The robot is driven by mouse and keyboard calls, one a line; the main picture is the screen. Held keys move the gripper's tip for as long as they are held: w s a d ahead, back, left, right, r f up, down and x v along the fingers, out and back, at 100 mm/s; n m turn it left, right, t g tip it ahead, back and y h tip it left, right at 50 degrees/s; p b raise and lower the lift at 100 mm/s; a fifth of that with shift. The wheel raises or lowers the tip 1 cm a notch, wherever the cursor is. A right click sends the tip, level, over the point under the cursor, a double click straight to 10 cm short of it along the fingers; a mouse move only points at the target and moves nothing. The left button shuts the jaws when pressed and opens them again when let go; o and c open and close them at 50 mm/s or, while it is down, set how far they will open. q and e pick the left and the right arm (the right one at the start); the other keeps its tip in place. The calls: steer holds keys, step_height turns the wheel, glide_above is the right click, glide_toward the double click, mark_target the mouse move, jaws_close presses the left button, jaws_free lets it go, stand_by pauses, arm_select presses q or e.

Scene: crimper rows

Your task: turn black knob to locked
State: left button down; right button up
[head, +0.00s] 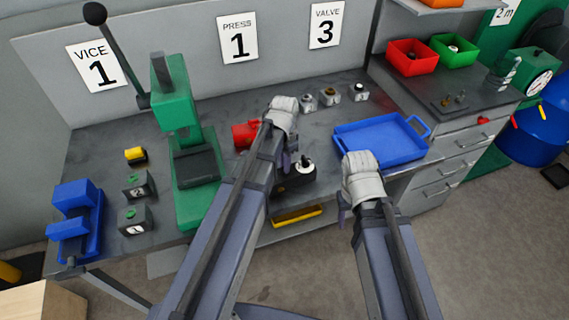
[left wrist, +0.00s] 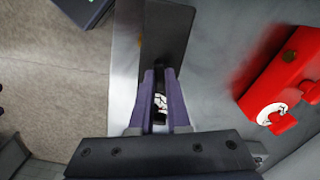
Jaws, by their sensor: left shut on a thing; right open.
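A black box (head: 294,185) stands near the front edge of the bench, with a knob and a pale dial (head: 305,166) on its top. In the left wrist view the black box (left wrist: 168,35) lies beyond and under the fingers. My left gripper (head: 289,160) points down at the box; in its wrist view the fingers (left wrist: 160,75) are shut on the black knob. A little white and red marking (left wrist: 160,104) shows between them. The knob's pointer and lock setting cannot be read. My right gripper (head: 344,205) is open and empty, in front of the bench.
A red box (head: 245,134) with a white dial stands beside my left arm; it also shows in the left wrist view (left wrist: 285,80). A blue tray (head: 380,140) lies to the right. A green press (head: 178,105) and blue vice (head: 75,225) stand left. Several small fittings (head: 330,96) sit behind.

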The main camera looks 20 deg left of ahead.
arm_select(q)
steer(key=shift+m, duration=1.6)
steer(key=c, duration=0.9)
jaws_free()
step_height(320, 180, up, 8)
steer(key=p, duration=0.8)
steer(key=shift+f, duration=0.1)
